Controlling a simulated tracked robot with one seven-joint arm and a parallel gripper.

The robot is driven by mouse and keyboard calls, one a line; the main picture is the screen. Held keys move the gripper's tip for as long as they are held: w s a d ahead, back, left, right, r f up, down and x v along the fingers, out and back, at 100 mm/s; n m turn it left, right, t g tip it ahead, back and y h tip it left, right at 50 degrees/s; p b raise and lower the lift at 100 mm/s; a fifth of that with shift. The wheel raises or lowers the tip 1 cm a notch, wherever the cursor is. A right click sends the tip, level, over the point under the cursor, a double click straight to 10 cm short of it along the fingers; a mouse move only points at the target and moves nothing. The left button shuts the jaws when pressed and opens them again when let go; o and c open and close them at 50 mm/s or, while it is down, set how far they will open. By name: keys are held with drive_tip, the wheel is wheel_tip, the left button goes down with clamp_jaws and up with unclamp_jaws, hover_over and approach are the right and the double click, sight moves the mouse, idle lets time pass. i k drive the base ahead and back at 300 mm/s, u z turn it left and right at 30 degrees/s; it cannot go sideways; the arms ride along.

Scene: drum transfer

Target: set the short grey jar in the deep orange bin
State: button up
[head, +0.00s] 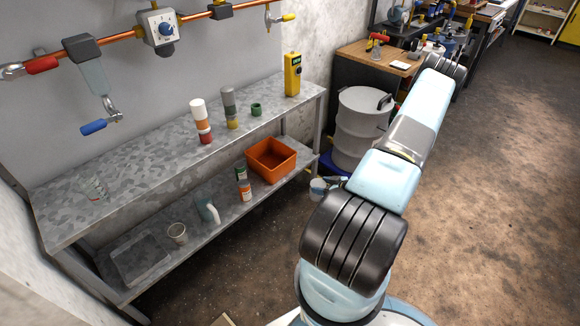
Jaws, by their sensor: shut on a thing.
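The deep orange bin (270,173) sits on the lower shelf of the metal bench, near its right end, and looks empty from here. On the bench top a grey cylinder (229,99) stands upright on a yellow one; I cannot tell whether it is the short grey jar. No other clear candidate for the jar shows. My arm reaches from the bottom of the picture up and to the right, away from the bench. My gripper is out of sight beyond the arm's far black joint, so what it holds is hidden.
The bench top (140,165) holds a white, orange and red stack (201,120), a green ring-like piece (256,109) and a yellow device (292,75). The lower shelf also holds small containers and a clear tray (140,258). A grey drum (360,130) stands right of the bench. Floor at right is clear.

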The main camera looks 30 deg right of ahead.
sight(271, 167)
drive_tip(key=z, duration=0.1)
drive_tip(key=i, duration=1)
drive_tip(key=u, duration=0.05)
